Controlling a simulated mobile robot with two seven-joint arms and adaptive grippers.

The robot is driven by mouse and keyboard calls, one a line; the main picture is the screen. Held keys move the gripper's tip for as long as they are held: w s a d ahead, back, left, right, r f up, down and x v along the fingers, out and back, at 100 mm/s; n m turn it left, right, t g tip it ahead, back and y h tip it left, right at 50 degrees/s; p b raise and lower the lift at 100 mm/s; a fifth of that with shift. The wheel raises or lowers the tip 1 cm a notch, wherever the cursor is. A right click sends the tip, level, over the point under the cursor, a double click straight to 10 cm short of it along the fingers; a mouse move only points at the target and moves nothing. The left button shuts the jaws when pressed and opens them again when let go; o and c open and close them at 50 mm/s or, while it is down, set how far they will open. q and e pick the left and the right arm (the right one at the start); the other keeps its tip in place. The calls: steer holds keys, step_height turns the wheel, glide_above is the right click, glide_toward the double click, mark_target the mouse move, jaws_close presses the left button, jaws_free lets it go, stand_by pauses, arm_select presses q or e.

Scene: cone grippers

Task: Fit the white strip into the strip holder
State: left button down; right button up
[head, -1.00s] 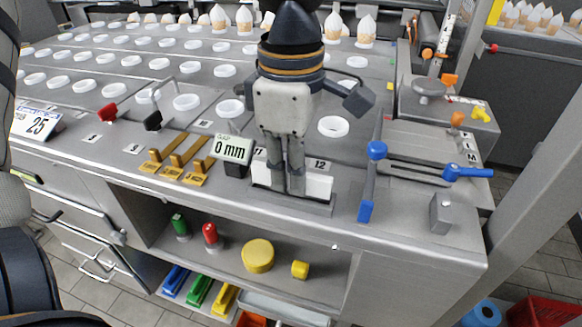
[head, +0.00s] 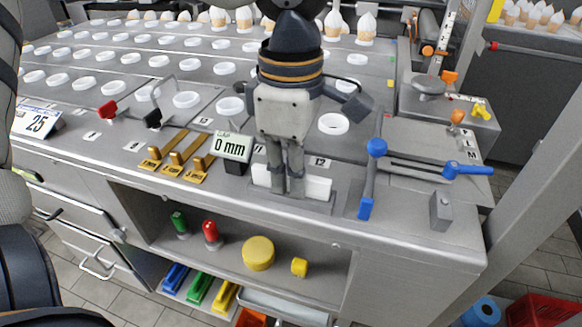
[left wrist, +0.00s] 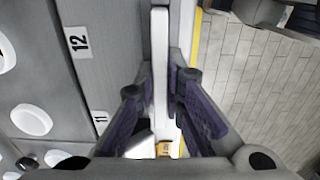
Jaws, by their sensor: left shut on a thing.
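The white strip (head: 318,187) stands on its long edge near the front edge of the counter, by the label 12. My left gripper (head: 287,183) comes down from above and is shut on the middle of the strip. In the left wrist view, the strip (left wrist: 159,60) runs straight between the two purple-padded fingers (left wrist: 163,95). The strip holder (head: 318,206) looks to be the low grey base directly under the strip. I cannot tell whether the strip's lower edge is down in its slot. My right gripper is not in view.
A 0 mm display (head: 232,147) and brass blocks (head: 178,155) are left of the strip. A blue-handled lever (head: 370,180) and a grey block (head: 440,212) are to the right. An open shelf below holds yellow, red and green pieces. White rings cover the counter behind.

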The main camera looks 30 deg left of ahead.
arm_select(q)
steer(key=shift+f, duration=0.1)
steer(key=c, duration=1.6)
jaws_free()
step_height(320, 180, up, 12)
